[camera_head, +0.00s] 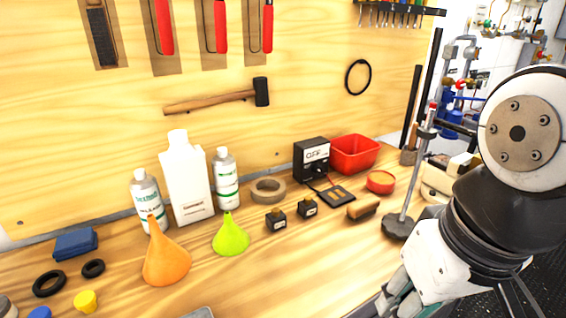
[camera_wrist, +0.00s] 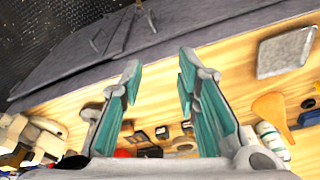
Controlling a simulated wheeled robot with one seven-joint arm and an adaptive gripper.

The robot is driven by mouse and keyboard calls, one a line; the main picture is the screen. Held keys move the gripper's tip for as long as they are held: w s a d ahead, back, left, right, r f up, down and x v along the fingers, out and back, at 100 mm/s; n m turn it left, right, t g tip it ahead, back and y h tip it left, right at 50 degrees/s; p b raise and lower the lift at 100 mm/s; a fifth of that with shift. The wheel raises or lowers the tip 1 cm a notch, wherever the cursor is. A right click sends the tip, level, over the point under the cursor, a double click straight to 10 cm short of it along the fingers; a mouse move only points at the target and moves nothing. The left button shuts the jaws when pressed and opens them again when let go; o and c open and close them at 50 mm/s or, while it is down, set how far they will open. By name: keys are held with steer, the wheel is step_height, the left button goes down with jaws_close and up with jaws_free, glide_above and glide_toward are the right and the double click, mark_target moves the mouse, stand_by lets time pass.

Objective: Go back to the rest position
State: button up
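My gripper shows in the wrist view (camera_wrist: 158,85), with its two teal-padded fingers apart and nothing between them. It hangs over the front part of the wooden workbench (camera_wrist: 240,100). In the head view my arm comes in from the right, and only part of my gripper shows low at the bottom edge; its fingertips are out of the picture there.
On the bench stand an orange funnel (camera_head: 167,255), a green funnel (camera_head: 231,236), white bottles (camera_head: 187,178), a meter (camera_head: 311,159), a red bin (camera_head: 354,153) and a metal stand (camera_head: 399,225) near my arm. A grey tray (camera_wrist: 286,52) lies near the bench's front edge.

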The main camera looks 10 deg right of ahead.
stand_by(0.3)
step_height(320, 180, up, 10)
steer(key=t+p, duration=0.2)
steer(key=p, duration=0.6)
steer(key=shift+d+f, duration=0.15)
steer(key=shift+f, duration=0.05)
